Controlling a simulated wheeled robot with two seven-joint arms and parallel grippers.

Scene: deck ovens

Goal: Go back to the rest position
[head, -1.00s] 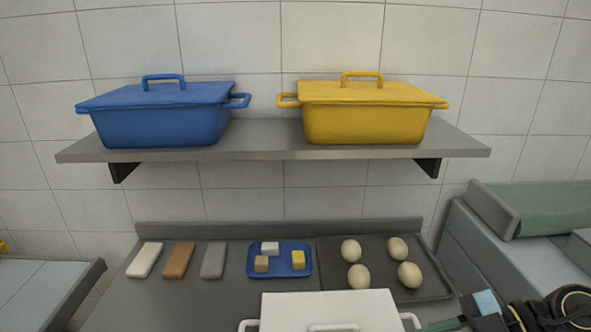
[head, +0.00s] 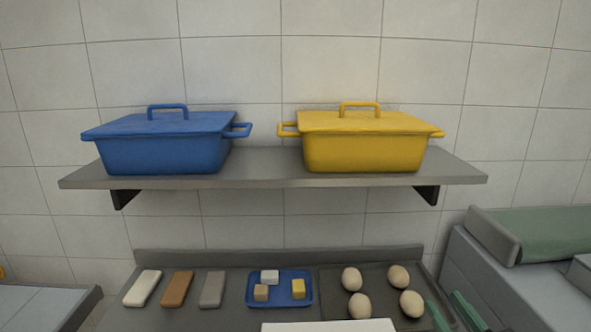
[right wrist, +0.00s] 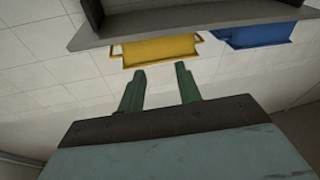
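My right gripper (head: 443,299) shows at the bottom right of the head view as two green fingers, in front of the right edge of the dark tray. In the right wrist view its two fingers (right wrist: 160,68) stand apart with nothing between them. The wrist view shows the shelf and pots beyond the fingertips. My left gripper is in neither current view.
A shelf (head: 270,184) holds a blue lidded pot (head: 165,155) and a yellow lidded pot (head: 362,154). Below are three bars (head: 177,289), a blue tray (head: 277,301) with small blocks, a dark tray (head: 333,282) with several dough balls, and a white lid (head: 330,326).

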